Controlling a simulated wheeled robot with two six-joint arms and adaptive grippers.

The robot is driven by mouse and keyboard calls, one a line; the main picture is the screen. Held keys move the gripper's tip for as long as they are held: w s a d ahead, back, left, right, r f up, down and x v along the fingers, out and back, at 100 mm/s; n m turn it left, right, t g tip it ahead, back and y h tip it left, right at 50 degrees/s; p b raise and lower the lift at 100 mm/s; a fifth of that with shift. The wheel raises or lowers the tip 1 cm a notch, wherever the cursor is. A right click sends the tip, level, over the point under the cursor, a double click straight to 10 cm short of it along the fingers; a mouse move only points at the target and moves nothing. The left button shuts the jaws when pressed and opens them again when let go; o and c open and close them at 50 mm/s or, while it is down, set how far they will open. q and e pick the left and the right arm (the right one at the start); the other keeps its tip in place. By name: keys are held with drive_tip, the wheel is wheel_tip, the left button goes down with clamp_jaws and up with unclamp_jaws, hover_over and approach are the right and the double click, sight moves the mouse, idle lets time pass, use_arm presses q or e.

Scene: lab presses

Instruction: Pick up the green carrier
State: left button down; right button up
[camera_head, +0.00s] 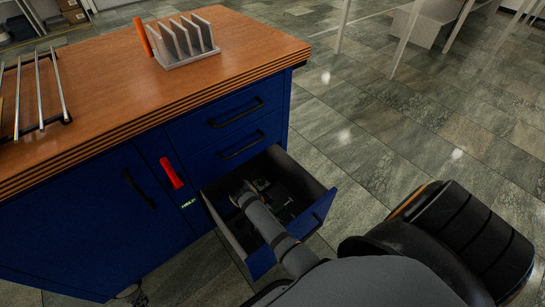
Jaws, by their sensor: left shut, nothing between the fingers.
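No green carrier shows clearly. A small greenish patch (262,184) is in the open drawer (318,208), partly hidden by my left arm and dark parts; I cannot tell whether it is the carrier. My left arm reaches down into the drawer, its wrist by the drawer's back left side. The left gripper (284,207) is dark against the dark drawer inside, and its fingers are hard to make out. It is shut and holds nothing. My right gripper is not in view.
The drawer sticks out of a blue cabinet (95,225) with a wooden top (120,85). On top are a grey slotted rack (185,58) with an orange-red piece and a metal-rod rack (40,95). A red handle (171,173) is on the front. Tiled floor (390,130) lies clear to the right.

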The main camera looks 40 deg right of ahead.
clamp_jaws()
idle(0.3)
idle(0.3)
